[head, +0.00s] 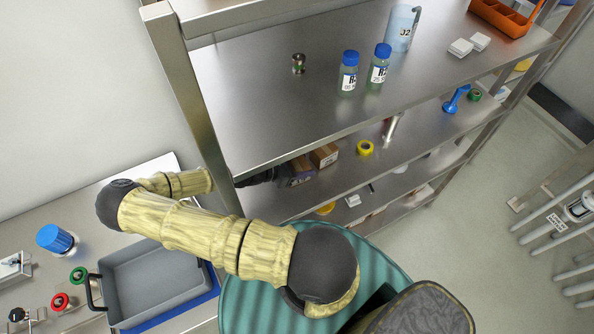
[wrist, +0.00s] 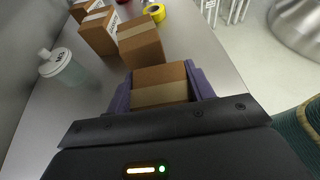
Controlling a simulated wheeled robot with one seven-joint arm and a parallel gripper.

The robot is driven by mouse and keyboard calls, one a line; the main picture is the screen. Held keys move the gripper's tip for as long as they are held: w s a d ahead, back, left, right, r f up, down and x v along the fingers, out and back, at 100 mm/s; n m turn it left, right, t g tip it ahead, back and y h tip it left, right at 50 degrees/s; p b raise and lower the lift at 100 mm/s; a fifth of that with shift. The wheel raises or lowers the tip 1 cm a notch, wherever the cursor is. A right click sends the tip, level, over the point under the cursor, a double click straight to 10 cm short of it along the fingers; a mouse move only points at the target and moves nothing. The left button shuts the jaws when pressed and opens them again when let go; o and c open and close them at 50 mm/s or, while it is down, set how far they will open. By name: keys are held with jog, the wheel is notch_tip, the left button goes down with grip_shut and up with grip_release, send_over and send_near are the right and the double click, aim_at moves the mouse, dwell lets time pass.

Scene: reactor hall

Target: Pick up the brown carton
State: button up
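In the wrist view, a brown carton (wrist: 160,77) with a paler tape band sits between the two purple fingers of my gripper (wrist: 160,72). The fingers lie flush along its left and right sides with no clear gap, so my gripper looks shut on it. The carton's lower part is hidden by the gripper body. Whether it rests on the shelf or is lifted off it is hard to tell. In the head view, my gripper (head: 299,170) reaches under the top shelf and mostly hides this carton.
Another brown carton (wrist: 140,44) stands just beyond, with more cartons (wrist: 98,32) behind it. A white-capped bottle (wrist: 62,67) stands to the left. Yellow tape (wrist: 155,12) lies farther off. The top shelf (head: 280,110) overhangs my arm.

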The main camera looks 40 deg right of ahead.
aim_at(300, 164)
jog(key=shift+c, duration=0.3)
jog(key=shift+r+b, duration=0.6)
jog(key=shift+r, duration=0.2)
jog(key=shift+w+a+r+b, duration=0.1)
jog(key=shift+a+r+b, duration=0.1)
jog(key=shift+r+b, duration=0.5)
jog(key=w+a+b, duration=0.1)
jog(key=a+b, duration=0.1)
jog(key=a, duration=0.3)
jog(key=w+a+b, duration=0.1)
jog(key=w+a, duration=0.1)
jog(key=a, duration=0.4)
jog(key=w+a+b, duration=0.1)
jog(key=a+b, duration=0.1)
jog(key=a, duration=0.3)
jog(key=shift+w+a+r+b, duration=0.15)
jog(key=shift+w+b, duration=0.2)
jog(key=shift+w, duration=0.05)
jog(key=shift+w+a+r, duration=0.1)
jog(key=shift+a+r, duration=0.05)
jog(key=shift+a, duration=0.2)
jog(key=shift+w, duration=0.1)
